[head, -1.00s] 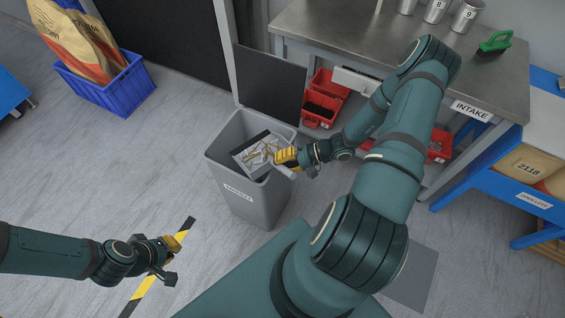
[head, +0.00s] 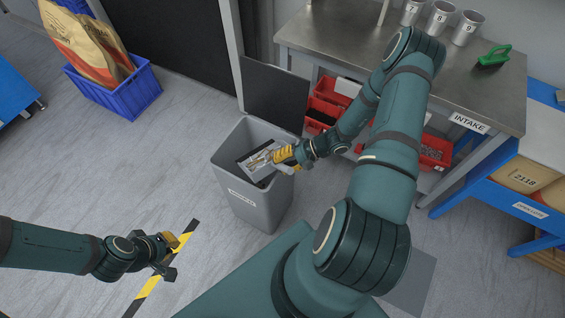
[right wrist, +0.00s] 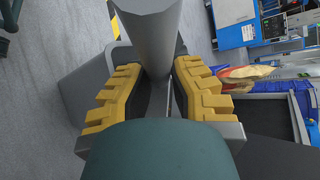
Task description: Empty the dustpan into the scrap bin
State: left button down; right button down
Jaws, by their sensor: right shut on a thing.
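The grey scrap bin (head: 255,208) stands on the floor in the middle of the head view, its dark lid (head: 275,92) raised behind it. My right gripper (head: 286,157) is over the bin's right rim. It is shut on the grey dustpan (head: 248,166), which is tilted within the bin's mouth. Some light scraps show by the pan near the fingers; the bin's inside is mostly hidden. In the right wrist view, the yellow-padded fingers flank a grey part of the dustpan (right wrist: 152,35). My left gripper (head: 170,257) is open and empty over the floor.
A steel table (head: 340,40) with several numbered cups and a green-handled brush (head: 494,57) stands behind at the right. Red bins (head: 322,112) sit below it. A blue crate (head: 120,92) with a sack is at the back left. Floor left of the bin is clear.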

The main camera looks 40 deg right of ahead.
jog(key=shift+w+r+m+g+p, duration=0.2)
jog(key=shift+w+r+g+p, duration=0.25)
jog(key=shift+r+p, duration=0.4)
jog(key=shift+w+r+m+g+p, duration=0.2)
jog(key=shift+w+r+g+p, duration=0.15)
jog(key=shift+w+r+p, duration=0.4)
jog(key=w+r+n+t+b, duration=0.3)
jog(key=w+r+b, duration=0.3)
jog(key=b, duration=0.8)
jog(key=shift+w+d+r+n+t+y+b, duration=0.15)
jog(key=shift+w+r+n+t+y+b, duration=0.2)
jog(key=shift+r+t, duration=0.45)
dwell(0.6)
dwell(0.3)
